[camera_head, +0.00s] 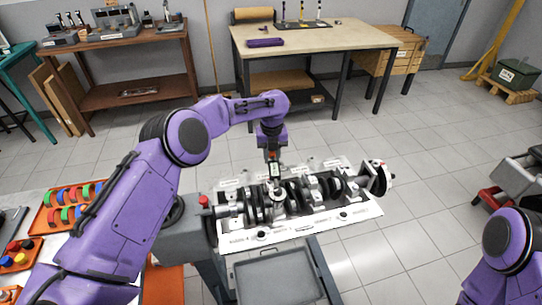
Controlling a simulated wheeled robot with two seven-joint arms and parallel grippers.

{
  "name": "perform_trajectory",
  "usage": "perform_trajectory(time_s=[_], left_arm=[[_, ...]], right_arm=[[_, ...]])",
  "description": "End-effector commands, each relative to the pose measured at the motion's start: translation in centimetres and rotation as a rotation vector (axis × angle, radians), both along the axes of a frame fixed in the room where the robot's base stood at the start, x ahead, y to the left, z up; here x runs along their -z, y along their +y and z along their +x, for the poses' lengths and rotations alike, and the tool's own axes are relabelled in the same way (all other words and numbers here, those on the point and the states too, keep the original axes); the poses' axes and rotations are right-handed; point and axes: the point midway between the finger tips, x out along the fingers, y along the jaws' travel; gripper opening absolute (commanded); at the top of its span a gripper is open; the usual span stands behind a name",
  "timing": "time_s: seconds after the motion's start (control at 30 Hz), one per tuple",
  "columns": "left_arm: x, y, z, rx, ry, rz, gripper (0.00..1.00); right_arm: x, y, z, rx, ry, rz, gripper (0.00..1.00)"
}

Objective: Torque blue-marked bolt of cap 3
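The engine block (340,220) is a white-topped piece with a crankshaft (292,196) and several bearing caps across it, in the middle of the head view. My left arm reaches over it from the left. The blue mark and the cap numbers are too small to make out. My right gripper is out of view; only part of that arm shows at lower right.
An empty grey tray (278,276) is in front of the block. An orange tray (68,208) with colored ring-like parts and a smaller orange tray (20,254) with round parts lie at left. A workbench (320,40) stands behind.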

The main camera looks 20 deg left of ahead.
Motion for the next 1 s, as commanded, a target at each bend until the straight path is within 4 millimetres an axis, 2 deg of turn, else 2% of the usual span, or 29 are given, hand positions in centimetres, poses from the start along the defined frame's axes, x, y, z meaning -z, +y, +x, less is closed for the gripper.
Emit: perform_trajectory(time_s=[1.0], left_arm=[[-0.15,-0.58,0.31,0.035,-0.003,-0.001,0.00]], right_arm=[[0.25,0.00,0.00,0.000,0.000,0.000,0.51]])
